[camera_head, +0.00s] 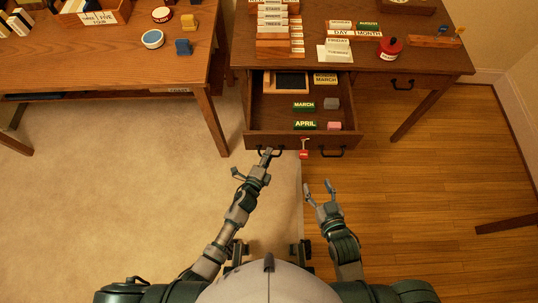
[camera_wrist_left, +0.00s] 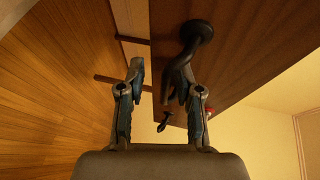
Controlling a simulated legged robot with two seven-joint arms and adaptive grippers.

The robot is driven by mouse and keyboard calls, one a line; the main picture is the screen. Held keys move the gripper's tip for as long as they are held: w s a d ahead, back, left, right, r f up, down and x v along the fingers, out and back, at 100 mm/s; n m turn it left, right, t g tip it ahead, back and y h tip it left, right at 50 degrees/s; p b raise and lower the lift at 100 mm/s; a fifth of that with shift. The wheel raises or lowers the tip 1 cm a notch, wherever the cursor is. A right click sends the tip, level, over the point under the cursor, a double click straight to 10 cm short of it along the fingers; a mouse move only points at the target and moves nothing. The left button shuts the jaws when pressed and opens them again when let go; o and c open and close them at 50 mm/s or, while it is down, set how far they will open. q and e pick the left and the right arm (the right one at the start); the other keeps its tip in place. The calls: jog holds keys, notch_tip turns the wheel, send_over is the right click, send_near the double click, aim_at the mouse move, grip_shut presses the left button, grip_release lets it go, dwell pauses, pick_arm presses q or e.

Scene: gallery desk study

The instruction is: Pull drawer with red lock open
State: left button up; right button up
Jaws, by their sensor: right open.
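The wooden drawer (camera_head: 347,140) with the red lock (camera_head: 304,150) stands pulled out from the right desk, its inside visible. The lock hangs at the middle of its front, between two dark handles. My left gripper (camera_head: 266,154) is at the left handle (camera_head: 280,152). In the left wrist view the gripper (camera_wrist_left: 160,85) has its fingers apart. The curved dark handle (camera_wrist_left: 187,52) passes close to the right finger, and I cannot tell whether they touch. My right gripper (camera_head: 319,187) is open and empty, in front of the drawer, toward me.
The drawer holds a dark framed item (camera_head: 291,81), green blocks labelled MARCH and APRIL (camera_head: 305,125), a grey block and a pink block (camera_head: 334,126). The desk top (camera_head: 440,63) carries label blocks and a red round container (camera_head: 389,48). Another desk (camera_head: 120,55) stands left. Floor before the drawer is clear.

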pick_arm(q)
jog(key=shift+s+d+r, duration=0.1)
jog(key=shift+r, duration=0.05)
jog(key=shift+s, duration=0.25)
jog(key=v, duration=1.1)
jog(key=shift+a, duration=0.25)
jog(key=shift+s+d, duration=0.1)
